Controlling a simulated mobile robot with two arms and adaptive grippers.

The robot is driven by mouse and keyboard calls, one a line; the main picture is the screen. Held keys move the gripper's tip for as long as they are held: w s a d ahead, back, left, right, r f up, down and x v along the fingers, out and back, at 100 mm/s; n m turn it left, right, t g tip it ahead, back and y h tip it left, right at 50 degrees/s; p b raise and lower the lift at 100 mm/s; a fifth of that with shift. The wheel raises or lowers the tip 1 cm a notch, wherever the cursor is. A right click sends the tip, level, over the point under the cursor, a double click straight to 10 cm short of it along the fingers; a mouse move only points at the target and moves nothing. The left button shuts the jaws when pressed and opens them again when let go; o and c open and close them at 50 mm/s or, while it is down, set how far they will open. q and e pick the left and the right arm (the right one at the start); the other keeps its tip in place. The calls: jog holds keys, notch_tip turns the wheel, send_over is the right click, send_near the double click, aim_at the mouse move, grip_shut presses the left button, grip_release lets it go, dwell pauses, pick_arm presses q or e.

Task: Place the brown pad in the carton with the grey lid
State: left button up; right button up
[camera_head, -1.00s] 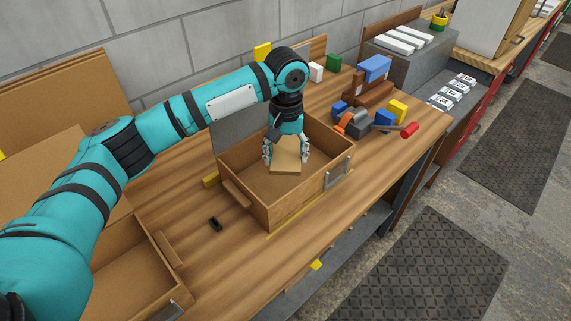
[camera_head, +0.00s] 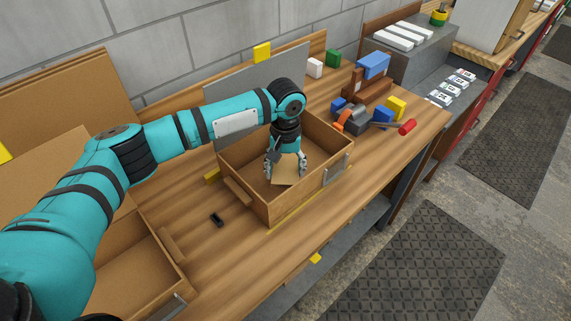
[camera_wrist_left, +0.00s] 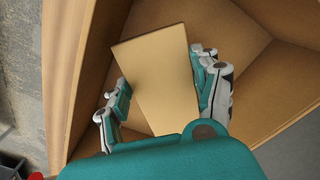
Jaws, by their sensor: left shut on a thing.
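The brown pad (camera_head: 287,177) is a flat tan piece held inside the open carton with the grey lid (camera_head: 303,201). Its grey lid (camera_head: 288,72) stands raised behind it. My left gripper (camera_head: 286,164) reaches down into this carton, shut on the pad. In the left wrist view the pad (camera_wrist_left: 155,75) sits tilted between the two fingers of the gripper (camera_wrist_left: 164,92), with carton walls around it (camera_wrist_left: 262,95). I cannot tell whether the pad touches the carton floor. My right gripper is not in view.
Another open carton (camera_head: 165,262) stands at the lower left. A small black piece (camera_head: 217,219) lies between the cartons. Blue and yellow blocks and a red-handled tool (camera_head: 406,127) lie right of the lidded carton. Bare bench top shows in front.

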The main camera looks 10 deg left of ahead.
pick_arm(q)
jog(key=shift+f, duration=0.3)
jog(key=o, duration=0.9)
jog(key=shift+r, duration=0.25)
notch_tip(320, 180, up, 13)
jog(key=shift+f+b, duration=0.1)
jog(key=shift+b, duration=1)
